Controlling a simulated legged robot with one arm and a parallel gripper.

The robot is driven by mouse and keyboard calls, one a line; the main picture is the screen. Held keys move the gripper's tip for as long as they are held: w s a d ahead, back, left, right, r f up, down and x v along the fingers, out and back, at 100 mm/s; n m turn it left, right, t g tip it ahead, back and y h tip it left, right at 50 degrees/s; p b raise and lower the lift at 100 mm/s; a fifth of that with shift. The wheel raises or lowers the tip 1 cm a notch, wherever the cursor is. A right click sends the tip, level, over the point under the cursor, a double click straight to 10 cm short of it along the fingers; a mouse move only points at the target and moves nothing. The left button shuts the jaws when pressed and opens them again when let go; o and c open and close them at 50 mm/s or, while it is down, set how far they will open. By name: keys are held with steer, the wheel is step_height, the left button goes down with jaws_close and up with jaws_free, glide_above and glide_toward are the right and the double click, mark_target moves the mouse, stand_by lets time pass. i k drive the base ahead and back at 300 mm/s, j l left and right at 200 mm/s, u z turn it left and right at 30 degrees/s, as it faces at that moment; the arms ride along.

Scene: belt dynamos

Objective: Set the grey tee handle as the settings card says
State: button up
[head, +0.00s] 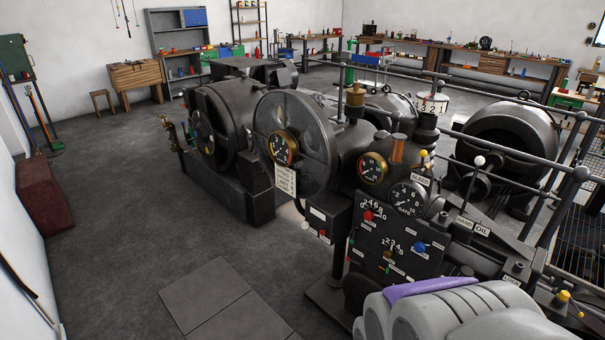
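A cream settings card (285,178) hangs on the front of the near machine, below a brass-rimmed gauge; its print is too small to read. A dark control panel (372,262) stands to its right. It carries a red knob (368,215) by a numbered scale, a blue knob (420,246), and a small pointer on another numbered scale between them. I cannot surely pick out the grey tee handle among the small fittings. My gripper is not in view.
A large pale grey ribbed shape (450,315) with a purple strip fills the bottom right, close to the camera. Rails with ball joints (580,174) run along the right. Open grey floor (120,220) lies left of the machines. Labels HAND and OIL sit right of the panel.

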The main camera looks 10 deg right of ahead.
mark_target(436, 76)
steer(key=i+j+z, duration=0.1)
steer(key=j, duration=0.25)
steer(key=i+j+z, duration=0.1)
steer(key=j, duration=0.25)
steer(key=j+z, duration=0.1)
steer(key=j, duration=0.25)
steer(key=i+z, duration=0.1)
steer(key=z, duration=0.35)
steer(key=i+j+z, duration=0.1)
steer(key=z, duration=0.4)
